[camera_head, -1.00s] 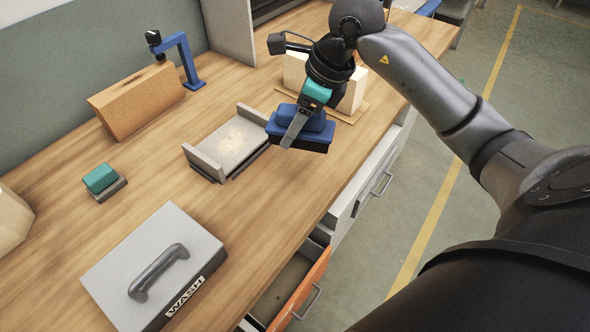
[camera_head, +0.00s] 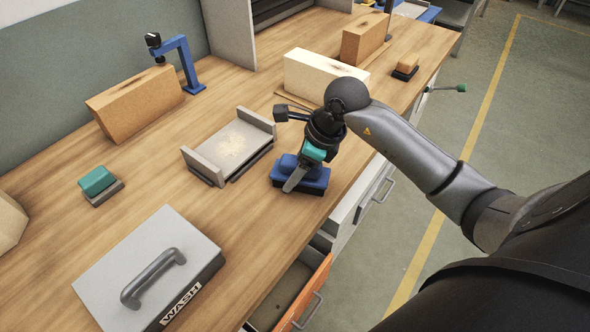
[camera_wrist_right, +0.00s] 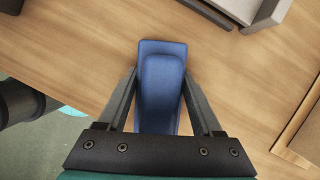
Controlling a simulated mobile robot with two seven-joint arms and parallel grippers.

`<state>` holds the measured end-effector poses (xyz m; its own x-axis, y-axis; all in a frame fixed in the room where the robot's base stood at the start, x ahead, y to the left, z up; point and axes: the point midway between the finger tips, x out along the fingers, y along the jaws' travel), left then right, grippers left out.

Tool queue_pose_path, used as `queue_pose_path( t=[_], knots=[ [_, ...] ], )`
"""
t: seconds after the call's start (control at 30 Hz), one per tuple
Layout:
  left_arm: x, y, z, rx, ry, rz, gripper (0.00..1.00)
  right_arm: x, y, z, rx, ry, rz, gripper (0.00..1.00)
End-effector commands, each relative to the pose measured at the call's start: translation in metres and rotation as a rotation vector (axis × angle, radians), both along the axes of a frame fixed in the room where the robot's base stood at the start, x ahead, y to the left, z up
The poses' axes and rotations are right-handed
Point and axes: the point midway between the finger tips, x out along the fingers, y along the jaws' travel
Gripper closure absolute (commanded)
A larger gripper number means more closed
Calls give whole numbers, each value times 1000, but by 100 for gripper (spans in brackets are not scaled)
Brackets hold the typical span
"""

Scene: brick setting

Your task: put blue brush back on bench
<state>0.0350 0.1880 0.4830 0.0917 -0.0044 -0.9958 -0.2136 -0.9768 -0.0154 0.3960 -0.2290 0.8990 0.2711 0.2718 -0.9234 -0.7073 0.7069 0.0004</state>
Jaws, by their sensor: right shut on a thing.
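The blue brush (camera_head: 301,176) is at the front part of the wooden bench (camera_head: 226,237), close to the bench's front edge. My right gripper (camera_head: 293,178) is shut on the brush's blue handle, with a finger along each side. The wrist view also shows the blue brush (camera_wrist_right: 161,85) between the two fingers (camera_wrist_right: 160,105), over the bench top. The brush looks level and low, at or just above the wood; I cannot tell if it touches. Its underside is hidden. My left gripper is not in view.
A grey tray with raised ends (camera_head: 232,146) is left of the brush. A grey WASH box (camera_head: 150,268) stands nearer. A pale brick (camera_head: 318,76) stands behind my gripper. An orange drawer (camera_head: 305,295) hangs open below the front edge. A green-topped brush (camera_head: 97,182) lies at left.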

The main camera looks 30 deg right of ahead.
Motion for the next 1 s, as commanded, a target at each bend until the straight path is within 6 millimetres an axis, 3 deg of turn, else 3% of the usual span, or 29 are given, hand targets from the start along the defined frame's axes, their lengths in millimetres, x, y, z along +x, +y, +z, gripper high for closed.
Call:
queue_pose_path(
  t=[0.17,0.2,0.4,0.77,1.0],
  knots=[
    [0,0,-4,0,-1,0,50,0,0,-3,-1,-1,0,93],
    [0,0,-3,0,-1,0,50,0,0,-3,-1,1,0,28],
    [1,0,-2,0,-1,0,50,0,0,-2,-1,1,0,6],
    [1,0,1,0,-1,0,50,0,0,1,1,1,0,3],
    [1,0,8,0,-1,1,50,-10,-13,40,-6,-3,0,3]
  ],
)
